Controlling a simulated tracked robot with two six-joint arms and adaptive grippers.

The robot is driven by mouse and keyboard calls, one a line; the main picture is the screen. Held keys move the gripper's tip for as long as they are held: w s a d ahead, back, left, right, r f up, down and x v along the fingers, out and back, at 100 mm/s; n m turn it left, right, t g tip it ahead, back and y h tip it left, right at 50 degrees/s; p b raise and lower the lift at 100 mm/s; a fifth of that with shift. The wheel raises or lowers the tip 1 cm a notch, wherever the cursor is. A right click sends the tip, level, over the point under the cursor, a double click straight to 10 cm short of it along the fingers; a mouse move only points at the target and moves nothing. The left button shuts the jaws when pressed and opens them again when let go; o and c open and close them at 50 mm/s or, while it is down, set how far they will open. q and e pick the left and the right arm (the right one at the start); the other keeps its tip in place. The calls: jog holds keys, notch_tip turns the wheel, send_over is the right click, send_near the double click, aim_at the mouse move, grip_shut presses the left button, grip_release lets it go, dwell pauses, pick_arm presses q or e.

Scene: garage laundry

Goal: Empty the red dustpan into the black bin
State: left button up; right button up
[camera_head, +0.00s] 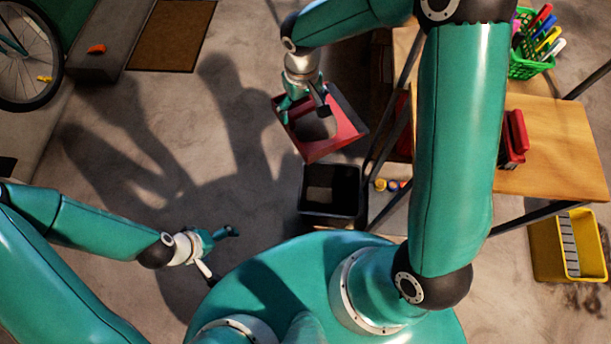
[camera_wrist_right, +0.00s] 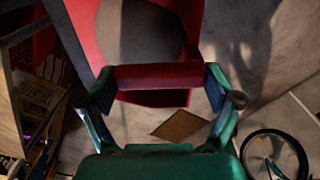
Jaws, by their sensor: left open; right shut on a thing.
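The red dustpan (camera_head: 338,142) is held in the air in the head view, just behind the black bin as seen from above. My right gripper (camera_head: 303,100) is shut on its red handle (camera_wrist_right: 158,77), which lies between both fingers in the right wrist view. A grey patch shows inside the pan; I cannot tell if it is debris or shadow. The black bin (camera_head: 332,212) stands upright on the floor, its open top facing up and its inside dark. My left gripper (camera_head: 222,255) is open and empty, low at the left of my base.
A wooden table (camera_head: 550,150) at the right carries a green basket (camera_head: 530,66) of pens and a red object (camera_head: 514,138). Its legs stand close to the bin. A yellow bucket (camera_head: 560,262) is at far right. A bicycle wheel (camera_head: 28,55) is upper left. The left floor is clear.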

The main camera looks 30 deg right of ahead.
jog(key=s+a+f+n+b, duration=0.1)
jog(key=s+f+b, duration=0.2)
jog(key=f+b, duration=0.9)
jog(key=s+a+f+n+b, duration=0.1)
jog(key=s+f+b, duration=0.3)
jog(key=f+b, duration=0.8)
jog(key=s+a+f+n+b, duration=0.1)
jog(key=s+f+n+b, duration=0.1)
jog(key=f+b, duration=1)
notch_tip(320, 180, down, 3)
jog(key=shift+s+a+f+b, duration=0.1)
jog(key=shift+s+a+b, duration=0.25)
jog(key=shift+s, duration=0.35)
